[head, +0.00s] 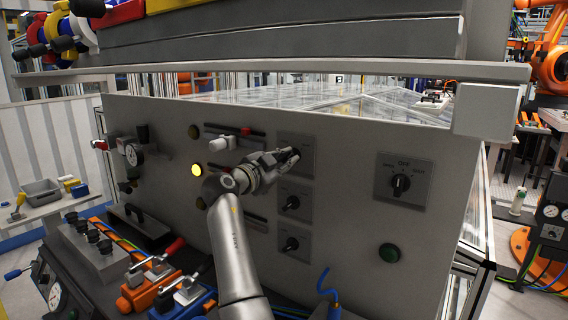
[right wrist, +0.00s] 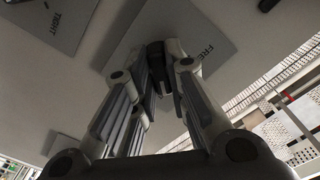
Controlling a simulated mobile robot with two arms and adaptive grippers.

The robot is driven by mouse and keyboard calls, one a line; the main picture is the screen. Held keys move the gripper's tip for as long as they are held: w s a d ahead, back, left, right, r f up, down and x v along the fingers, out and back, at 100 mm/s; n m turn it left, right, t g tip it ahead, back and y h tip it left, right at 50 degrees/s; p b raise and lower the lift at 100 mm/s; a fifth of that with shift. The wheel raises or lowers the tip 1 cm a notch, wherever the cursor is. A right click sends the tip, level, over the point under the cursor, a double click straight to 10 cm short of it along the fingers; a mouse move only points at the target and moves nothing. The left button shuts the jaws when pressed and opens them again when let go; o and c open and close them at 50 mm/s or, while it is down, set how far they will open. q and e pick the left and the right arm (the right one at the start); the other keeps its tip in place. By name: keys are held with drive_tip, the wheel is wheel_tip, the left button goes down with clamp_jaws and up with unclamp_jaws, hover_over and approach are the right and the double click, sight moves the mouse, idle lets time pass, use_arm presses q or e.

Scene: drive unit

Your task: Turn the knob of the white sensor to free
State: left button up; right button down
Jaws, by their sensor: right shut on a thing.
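My right gripper (head: 290,156) is at the top switch plate (head: 308,146) of a column of three on the grey panel. In the right wrist view the fingers of this gripper (right wrist: 160,85) are closed around a dark knob (right wrist: 155,57). The plate (right wrist: 213,42) behind it carries lettering that starts "FRE". The gripper hides the knob in the head view, and its pointing direction cannot be read. A white cylindrical part (head: 222,143), perhaps the white sensor, sits on the top slotted rail left of the gripper. My left gripper is not in view.
Below are a middle knob (head: 292,202) and a lower knob (head: 291,244) on similar plates. A larger switch (head: 400,184) is further right, above a green button (head: 389,253). A yellow lamp (head: 196,170) glows on the left. Clamps (head: 150,285) stand in front.

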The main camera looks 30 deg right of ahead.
drive_tip(key=n+b, duration=0.1)
drive_tip(key=n, duration=0.2)
drive_tip(key=shift+b, duration=0.35)
drive_tip(key=shift+s+n, duration=0.1)
drive_tip(key=shift+n, duration=0.9)
drive_tip(key=n, duration=0.2)
drive_tip(key=shift+r+n+b, duration=0.1)
drive_tip(key=shift+n+b, duration=0.2)
drive_tip(key=shift+n, duration=0.1)
drive_tip(key=n, duration=0.4)
drive_tip(key=shift+d+r+p, duration=0.1)
drive_tip(key=shift+p, duration=0.25)
drive_tip(key=n+p, duration=0.1)
drive_tip(key=n, duration=0.4)
drive_tip(key=shift+p, duration=0.3)
drive_tip(key=c, duration=1.4)
unclamp_jaws()
drive_tip(key=shift+c, duration=0.2)
